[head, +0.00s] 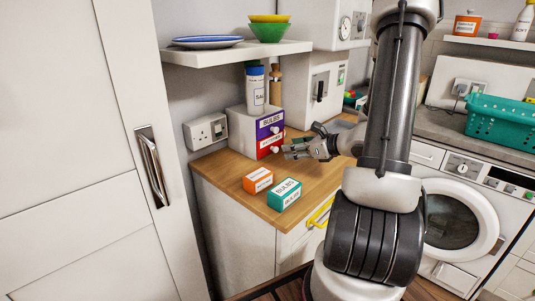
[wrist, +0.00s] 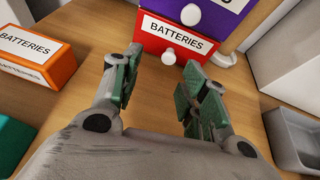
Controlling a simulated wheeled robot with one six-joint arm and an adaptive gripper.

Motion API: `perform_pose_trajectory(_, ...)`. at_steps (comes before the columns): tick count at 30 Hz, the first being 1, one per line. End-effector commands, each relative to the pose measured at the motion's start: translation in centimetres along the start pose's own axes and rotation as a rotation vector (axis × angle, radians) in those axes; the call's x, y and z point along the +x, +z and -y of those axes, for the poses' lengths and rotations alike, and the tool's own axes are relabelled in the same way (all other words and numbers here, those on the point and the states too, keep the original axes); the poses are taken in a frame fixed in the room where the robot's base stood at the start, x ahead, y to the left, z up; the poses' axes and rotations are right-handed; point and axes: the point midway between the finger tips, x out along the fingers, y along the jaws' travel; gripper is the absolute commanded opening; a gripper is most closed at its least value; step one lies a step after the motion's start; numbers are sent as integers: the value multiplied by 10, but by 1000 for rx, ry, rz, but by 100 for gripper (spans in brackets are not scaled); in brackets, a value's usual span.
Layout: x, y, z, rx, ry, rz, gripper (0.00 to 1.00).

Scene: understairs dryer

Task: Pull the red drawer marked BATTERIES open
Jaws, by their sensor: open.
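The red drawer marked BATTERIES (wrist: 174,37) is the lower drawer of a small white cabinet (head: 239,133) on the wooden counter. It looks shut and has a round white knob (wrist: 169,57); it also shows in the head view (head: 269,146). A purple drawer (head: 270,124) marked BULBS sits directly above it. My gripper (wrist: 158,84) is open, with its two green-padded fingers pointing at the red drawer. The knob lies just beyond and between the fingertips in the wrist view. I see no contact. In the head view my gripper (head: 288,151) is low over the counter, in front of the drawers.
An orange BATTERIES box (head: 257,180) and a green BULBS box (head: 284,194) stand on the counter (head: 225,175) in front. A salt container (head: 255,90) stands on the cabinet under a shelf (head: 230,53). A grey tray (wrist: 295,135) is right of my gripper.

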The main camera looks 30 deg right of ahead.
Motion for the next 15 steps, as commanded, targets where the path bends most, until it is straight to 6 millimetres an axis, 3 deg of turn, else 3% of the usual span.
perform_pose_trajectory(4,5,-11,18,75,-57,9,44)
perform_pose_trajectory(15,62,-10,21,73,-55,9,44)
